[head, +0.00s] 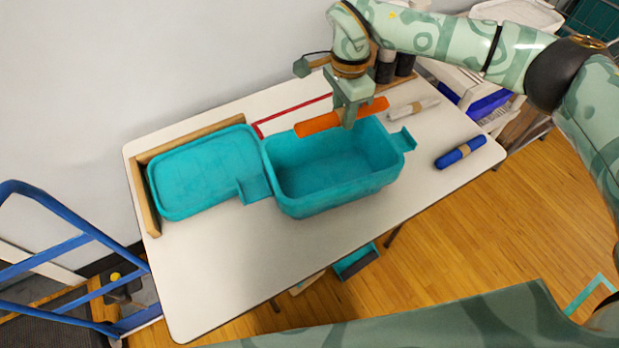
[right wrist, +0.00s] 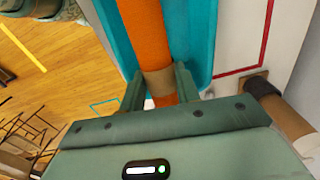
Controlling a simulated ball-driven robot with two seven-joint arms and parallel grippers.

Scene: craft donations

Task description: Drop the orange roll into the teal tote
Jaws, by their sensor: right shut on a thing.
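The orange roll (head: 318,124) is held level over the back edge of the teal tote (head: 338,200). My right gripper (head: 350,120) is shut on it near its middle, at a brown band; the roll also shows in the right wrist view (right wrist: 145,35) between the fingers (right wrist: 160,88). The tote stands open on the table, and its visible inside looks empty. Its teal lid (head: 205,170) lies to its left. My left gripper is not in view.
A white roll (head: 412,109) and a blue roll (head: 460,152) lie right of the tote on the white table (head: 240,260). A red outline (head: 292,115) marks the table behind the tote. Dark cylinders (head: 385,66) stand at the back. A blue cart frame (head: 60,245) is at left.

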